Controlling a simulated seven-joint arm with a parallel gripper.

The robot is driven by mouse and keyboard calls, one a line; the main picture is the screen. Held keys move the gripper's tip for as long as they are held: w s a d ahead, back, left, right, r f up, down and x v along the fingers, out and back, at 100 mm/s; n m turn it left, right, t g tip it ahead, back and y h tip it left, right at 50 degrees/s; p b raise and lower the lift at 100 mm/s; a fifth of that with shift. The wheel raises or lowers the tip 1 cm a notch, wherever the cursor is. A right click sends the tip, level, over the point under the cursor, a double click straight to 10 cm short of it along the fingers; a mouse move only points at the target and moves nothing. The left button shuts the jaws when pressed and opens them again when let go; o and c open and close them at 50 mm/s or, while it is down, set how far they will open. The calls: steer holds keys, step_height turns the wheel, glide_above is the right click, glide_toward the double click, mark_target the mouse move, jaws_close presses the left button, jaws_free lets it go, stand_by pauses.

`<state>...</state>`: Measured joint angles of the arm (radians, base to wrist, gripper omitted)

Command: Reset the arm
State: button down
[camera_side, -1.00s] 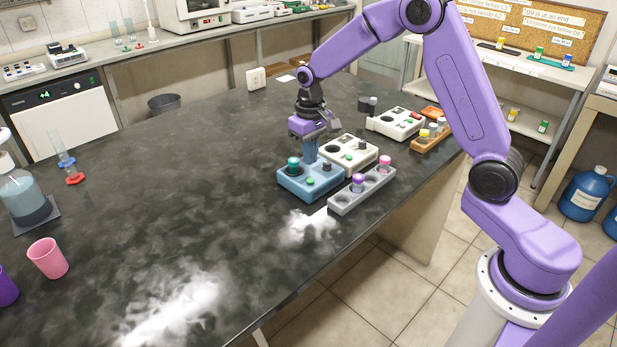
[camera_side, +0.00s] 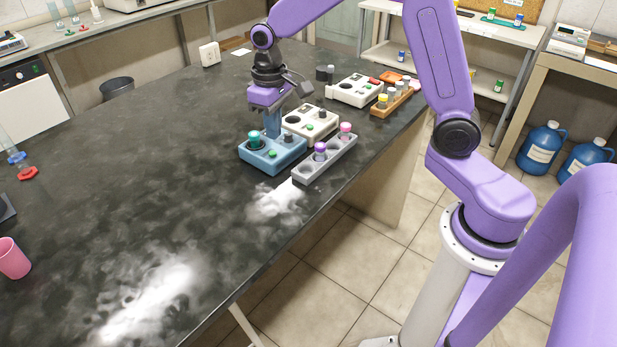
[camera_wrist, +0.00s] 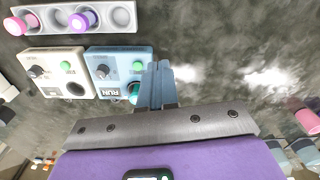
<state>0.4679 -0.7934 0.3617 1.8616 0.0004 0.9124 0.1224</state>
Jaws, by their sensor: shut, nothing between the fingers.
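My gripper (camera_side: 273,134) is shut and empty, pointing down at the blue device (camera_side: 263,161) on the black bench. In the wrist view its blue fingers (camera_wrist: 159,66) are together, just beside the blue device (camera_wrist: 121,54). A teal-capped vial (camera_side: 254,140) stands in the blue device's well. The fingers partly hide this vial in the wrist view (camera_wrist: 133,92). The blue device also has a green button and a dark knob. I cannot tell exactly how high the fingertips are above the bench.
A white device (camera_side: 306,127) sits beside the blue one. A grey rack (camera_side: 312,173) in front holds purple- and pink-capped vials. Farther back are another white device (camera_side: 345,95), an orange-brown rack (camera_side: 385,109) with vials and dark cylinders (camera_side: 325,74). The bench's left side is largely clear; a pink cup (camera_side: 13,259) stands there.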

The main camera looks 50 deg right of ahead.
steer(key=s+a+r+n, duration=0.2)
steer(key=s, duration=0.5)
steer(key=s+a+r+n, duration=0.1)
steer(key=s+a+n, duration=0.15)
steer(key=s, duration=0.45)
steer(key=s+d+n, duration=0.2)
steer(key=s, duration=0.5)
steer(key=s+d+n, duration=0.2)
steer(key=s+n, duration=0.1)
steer(key=s, duration=0.5)
steer(key=shift+s+d+n, duration=0.3)
steer(key=shift+n, duration=0.05)
stand_by(4.8)
